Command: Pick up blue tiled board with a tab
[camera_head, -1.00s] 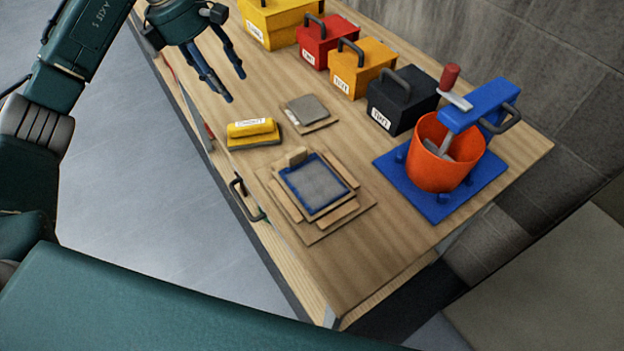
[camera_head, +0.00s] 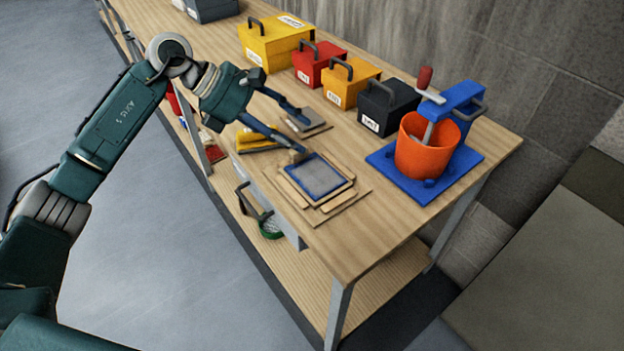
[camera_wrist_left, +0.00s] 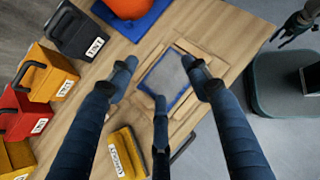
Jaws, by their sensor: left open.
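The blue-edged board (camera_head: 320,177) with a grey middle lies flat inside wooden strips on a thin base board on the bench. A small wooden tab stands at its upper-left edge, partly behind a finger. The board also shows in the left wrist view (camera_wrist_left: 165,78). My left gripper (camera_head: 301,134) is open and empty, its fingers reaching toward the tab side. In the left wrist view, its spread fingers (camera_wrist_left: 160,68) frame the board; contact cannot be told. A dark gripper, my right one (camera_wrist_left: 294,26), shows small at the top right; its opening is unclear.
Yellow, red, orange and black boxes line the wall side. An orange bucket (camera_head: 427,146) stands on a blue base. Bare wood surrounds the board's near side.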

